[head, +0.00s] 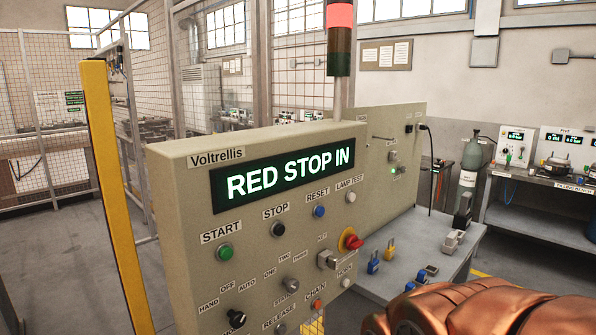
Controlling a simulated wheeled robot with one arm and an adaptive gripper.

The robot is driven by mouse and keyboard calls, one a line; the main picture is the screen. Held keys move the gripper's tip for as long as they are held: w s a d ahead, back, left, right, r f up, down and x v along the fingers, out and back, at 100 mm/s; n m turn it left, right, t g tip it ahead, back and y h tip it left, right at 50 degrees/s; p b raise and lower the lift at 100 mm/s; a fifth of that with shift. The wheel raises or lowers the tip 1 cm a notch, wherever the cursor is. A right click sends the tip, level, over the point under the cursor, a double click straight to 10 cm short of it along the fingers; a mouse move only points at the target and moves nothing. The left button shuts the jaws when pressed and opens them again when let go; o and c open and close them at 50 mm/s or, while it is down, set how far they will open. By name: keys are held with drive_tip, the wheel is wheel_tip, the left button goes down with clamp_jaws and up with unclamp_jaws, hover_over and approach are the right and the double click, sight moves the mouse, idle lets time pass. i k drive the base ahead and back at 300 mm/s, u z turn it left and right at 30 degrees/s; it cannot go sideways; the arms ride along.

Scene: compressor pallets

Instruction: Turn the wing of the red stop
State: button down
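The red stop (352,241) is a red knob with a yellow surround on the right part of the beige control panel (178,232). Its wing is too small here to tell its angle. The panel's display (284,175) reads "RED STOP IN". A copper-coloured part of my arm fills the bottom right corner, below and to the right of the red stop and apart from it in the picture. My gripper's fingers do not show.
A grey key switch (326,260) sits just left of the red stop. A light tower (340,40) with its red top lit rises behind the panel. Padlocks (389,251) lie on the grey table (442,262) to the right. A yellow post (112,190) stands left.

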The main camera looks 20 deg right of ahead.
sight(356, 244)
drive_tip(key=z, duration=1.1)
drive_tip(key=k, duration=1)
drive_tip(key=u, duration=1.05)
